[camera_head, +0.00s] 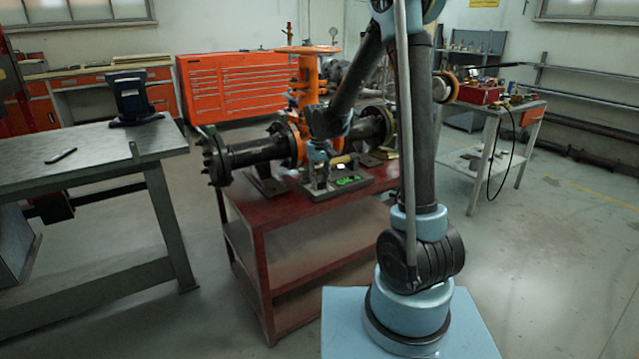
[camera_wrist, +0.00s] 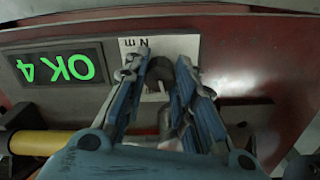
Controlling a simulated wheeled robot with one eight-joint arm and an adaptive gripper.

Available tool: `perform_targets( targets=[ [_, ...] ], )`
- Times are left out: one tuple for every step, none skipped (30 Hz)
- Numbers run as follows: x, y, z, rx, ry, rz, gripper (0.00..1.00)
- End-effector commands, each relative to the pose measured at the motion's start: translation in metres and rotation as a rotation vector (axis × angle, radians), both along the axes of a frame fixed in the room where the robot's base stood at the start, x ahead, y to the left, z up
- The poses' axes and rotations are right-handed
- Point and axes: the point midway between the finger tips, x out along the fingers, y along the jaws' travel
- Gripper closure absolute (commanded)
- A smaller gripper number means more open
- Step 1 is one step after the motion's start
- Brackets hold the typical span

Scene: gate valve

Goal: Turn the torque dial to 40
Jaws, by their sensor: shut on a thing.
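The torque dial (camera_wrist: 160,68) shows in the wrist view as a dark round knob on a pale plate with the letters "N m", upside down. My gripper (camera_wrist: 168,80) has its two blue-grey fingers closed on either side of the dial. A dark display (camera_wrist: 55,67) left of it glows with green characters, turned in the picture, that look like "OK" and "4"; I cannot read them surely. In the head view my gripper (camera_head: 318,172) points down at a grey panel (camera_head: 330,190) on the red table, and hides the dial. The green display (camera_head: 348,181) is beside it.
The red table (camera_head: 300,215) also carries the flanged pipe (camera_head: 255,152) and orange gate valve (camera_head: 306,80), close behind my gripper. In the wrist view a yellow cylinder (camera_wrist: 42,142) lies near the fingers. A grey workbench (camera_head: 90,160) stands at left, a tool table (camera_head: 500,125) at right.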

Motion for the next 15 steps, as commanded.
perform_targets(
  targets=[
    [0.0,-0.0002,0.0001,0.0,0.0,0.021,0.99],
    [0.0,-0.0002,0.0001,0.0,0.0,0.035,0.99],
    [0.0,-0.0003,0.0002,-0.001,0.0,0.051,0.99],
    [0.0,-0.0003,0.0002,0.0,0.0,0.062,0.99],
    [0.0,-0.0003,0.0001,-0.001,0.0,0.072,0.99],
    [0.0,-0.0003,0.0001,-0.001,0.0,0.084,0.99],
    [0.0,-0.0003,0.0001,-0.001,0.0,0.091,0.99],
    [0.0,-0.0003,0.0001,-0.001,0.0,0.097,0.99],
    [0.0,-0.0004,0.0001,-0.001,0.0,0.104,0.99],
    [-0.0001,-0.0004,0.0001,-0.001,0.0,0.109,0.99],
    [-0.0001,-0.0004,0.0001,-0.001,0.0,0.112,0.99],
    [-0.0001,-0.0004,0.0001,-0.001,0.0,0.116,0.99],
    [-0.0001,-0.0004,0.0001,-0.001,0.0,0.118,0.99],
    [-0.0001,-0.0004,0.0001,-0.001,0.0,0.119,0.99],
    [-0.0001,-0.0004,0.0001,-0.001,0.0,0.12,0.99]
  ],
)
